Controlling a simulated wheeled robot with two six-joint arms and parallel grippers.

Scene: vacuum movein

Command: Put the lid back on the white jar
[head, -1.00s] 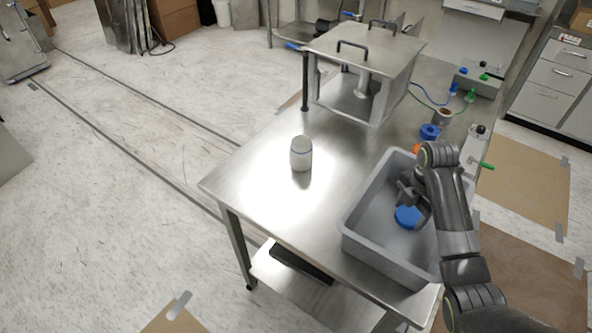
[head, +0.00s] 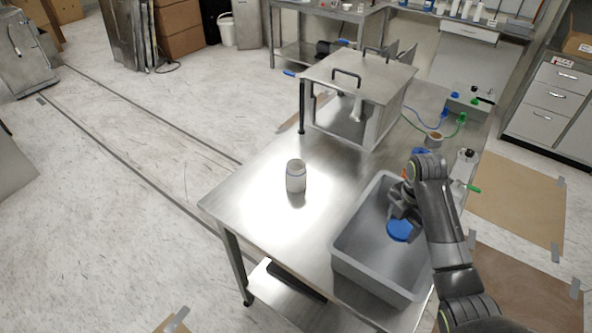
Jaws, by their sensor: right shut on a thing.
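The white jar (head: 296,177) stands upright on the steel table, left of the grey bin, with no lid on it. A blue lid (head: 400,230) is in my right gripper (head: 401,214), which is shut on it. The gripper and lid are over the inside of the grey bin. The exact grip is partly hidden by the gripper's dark body. My left gripper is not in view.
The grey bin (head: 353,268) stands at the table's right front. A steel chamber with handles (head: 352,75) stands behind the jar. A blue round item (head: 421,152) and a small brown-topped cup (head: 433,141) are farther back. The steel table (head: 262,203) is clear around the jar.

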